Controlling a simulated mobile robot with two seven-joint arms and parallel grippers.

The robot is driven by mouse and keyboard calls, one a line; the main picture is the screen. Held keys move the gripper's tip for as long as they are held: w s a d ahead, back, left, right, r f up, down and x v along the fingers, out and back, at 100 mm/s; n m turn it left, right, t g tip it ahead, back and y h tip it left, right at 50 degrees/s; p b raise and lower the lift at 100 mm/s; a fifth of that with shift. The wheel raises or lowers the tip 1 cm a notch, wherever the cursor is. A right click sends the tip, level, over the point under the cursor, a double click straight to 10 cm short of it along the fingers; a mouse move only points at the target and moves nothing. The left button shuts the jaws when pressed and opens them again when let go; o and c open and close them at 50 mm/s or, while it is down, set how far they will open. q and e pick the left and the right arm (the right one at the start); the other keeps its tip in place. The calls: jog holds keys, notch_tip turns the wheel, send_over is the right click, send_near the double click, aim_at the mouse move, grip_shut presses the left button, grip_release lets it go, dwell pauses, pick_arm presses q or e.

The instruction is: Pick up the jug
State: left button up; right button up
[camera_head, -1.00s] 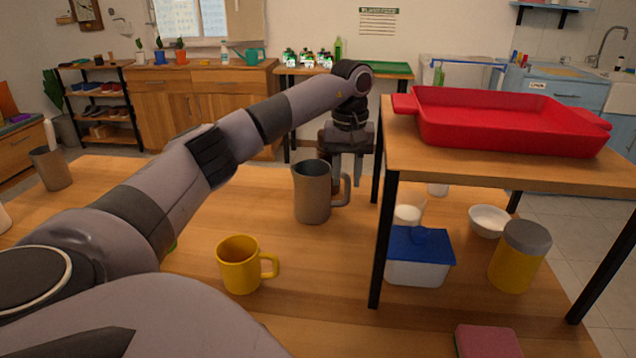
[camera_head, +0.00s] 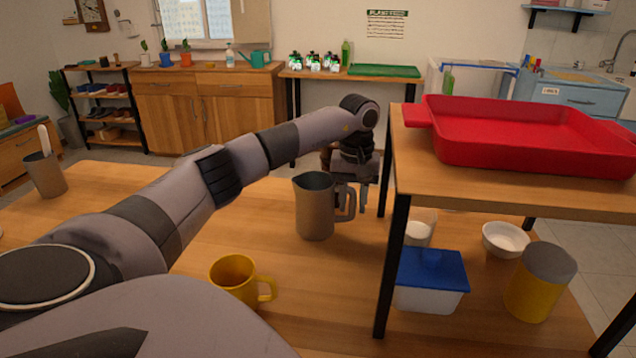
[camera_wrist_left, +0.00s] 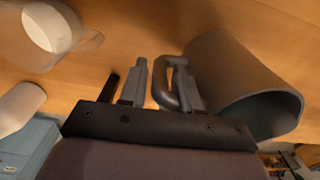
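The jug (camera_head: 314,210) is a grey-brown metal pitcher standing upright on the wooden table, left of the small shelf, with its handle to the right. My left gripper (camera_head: 353,203) is low beside the jug, at its handle side, with fingers pointing down. In the left wrist view the jug (camera_wrist_left: 240,85) is on the right, and its handle lies between the two fingers of my left gripper (camera_wrist_left: 163,88). One finger appears inside the handle loop and the other outside. The fingers look apart; a firm grip does not show. My right gripper is not in view.
A yellow mug (camera_head: 236,281) stands in front of the jug. The shelf's black leg (camera_head: 388,265) is close right of my gripper. A red tray (camera_head: 530,140) is on the shelf. Below are a blue-lidded box (camera_head: 430,292), a white bowl (camera_head: 505,240) and a yellow canister (camera_head: 540,285).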

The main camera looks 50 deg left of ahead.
pick_arm(q)
jog(key=shift+f, duration=0.55)
grip_shut()
jog(key=shift+r, duration=0.1)
dwell(0.9)
